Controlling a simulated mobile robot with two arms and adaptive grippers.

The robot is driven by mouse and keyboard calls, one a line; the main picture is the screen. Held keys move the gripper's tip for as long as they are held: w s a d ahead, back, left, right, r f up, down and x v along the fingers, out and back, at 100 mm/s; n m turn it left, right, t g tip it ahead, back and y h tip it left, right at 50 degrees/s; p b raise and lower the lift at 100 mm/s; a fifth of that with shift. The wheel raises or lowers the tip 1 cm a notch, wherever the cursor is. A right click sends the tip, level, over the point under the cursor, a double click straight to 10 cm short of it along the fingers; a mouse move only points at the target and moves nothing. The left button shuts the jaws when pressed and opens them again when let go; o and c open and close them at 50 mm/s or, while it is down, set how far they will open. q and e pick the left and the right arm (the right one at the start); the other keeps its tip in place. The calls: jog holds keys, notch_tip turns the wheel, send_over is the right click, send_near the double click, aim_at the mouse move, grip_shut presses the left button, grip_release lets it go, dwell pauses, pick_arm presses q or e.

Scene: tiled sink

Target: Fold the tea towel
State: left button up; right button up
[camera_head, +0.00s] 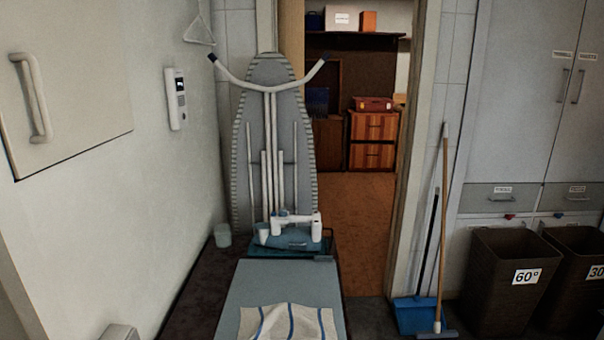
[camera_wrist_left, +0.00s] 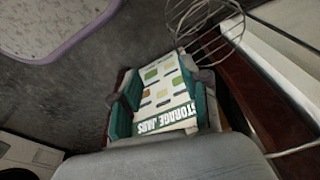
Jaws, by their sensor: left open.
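The tea towel (camera_head: 300,322) is off-white with blue stripes. It lies on the near end of the grey-blue board (camera_head: 280,280) at the bottom of the head view. Its left part looks raised or creased, and its near part is cut off by the frame edge. My left gripper (camera_wrist_left: 163,78) shows in the left wrist view, open, with teal-faced fingers apart. A pale box lettered "STORAGE JARS" (camera_wrist_left: 160,92) shows between the fingers; I cannot tell its distance. The towel is not seen there. My right gripper is in neither view.

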pick_arm(q)
jog(key=s+a+f+g+p, duration=0.1)
jog(key=s+a+f, duration=0.2)
jog(key=s+f, duration=1.1)
jog(key=s, duration=0.3)
jog(key=shift+f, duration=0.4)
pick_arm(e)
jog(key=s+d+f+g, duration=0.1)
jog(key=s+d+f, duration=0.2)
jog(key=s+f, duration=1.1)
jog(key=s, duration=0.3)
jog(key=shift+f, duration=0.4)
